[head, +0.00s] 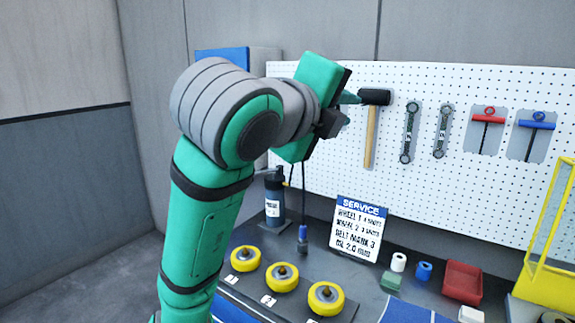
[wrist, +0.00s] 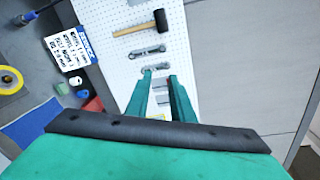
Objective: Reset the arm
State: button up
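My green arm (head: 200,225) rises from the bottom of the head view and bends right at its grey elbow. My gripper (head: 352,108) is up in front of the white pegboard (head: 330,90), left of a hammer (head: 371,130). In the wrist view my gripper (wrist: 160,76) has its two green fingers apart. Only the pegboard and tools behind show between them, so it is open and empty. In the head view the fingers are partly hidden by the gripper body.
Wrenches (head: 410,132) and red (head: 487,118) and blue (head: 536,122) T-handle tools hang on the pegboard. The bench below holds yellow wheels (head: 282,277), a service sign (head: 358,229), a dark bottle (head: 274,198) and a red bin (head: 462,282). A yellow frame (head: 548,285) stands at right.

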jog(key=w+a+f+n+t, duration=0.1)
jog(key=w+f+n, duration=0.25)
jog(key=f, duration=0.45)
jog(key=w+a+f+n+t, duration=0.1)
jog(key=w+f+n, duration=0.3)
jog(key=f, duration=0.5)
jog(key=w+a+f+n+t, duration=0.1)
jog(key=w+f+n, duration=0.1)
jog(key=f+n, duration=0.45)
jog(key=s+a+f+n+t+y, duration=0.1)
jog(key=s+f+n+y, duration=0.2)
jog(key=f, duration=1)
jog(key=s+a+f+n+y, duration=0.2)
jog(key=s+f+n, duration=0.25)
jog(key=f, duration=0.75)
jog(key=s+a+f+n+g+y, duration=0.15)
jog(key=s+f+n+y, duration=0.35)
jog(key=s+f, duration=1.15)
jog(key=s+a+f+n, duration=0.1)
jog(key=s+n, duration=0.1)
jog(key=s, duration=2.2)
jog(key=shift+s+a+f+n+g+h, duration=0.15)
jog(key=shift+a+n+g+h, duration=0.1)
jog(key=shift+n+g+h, duration=0.15)
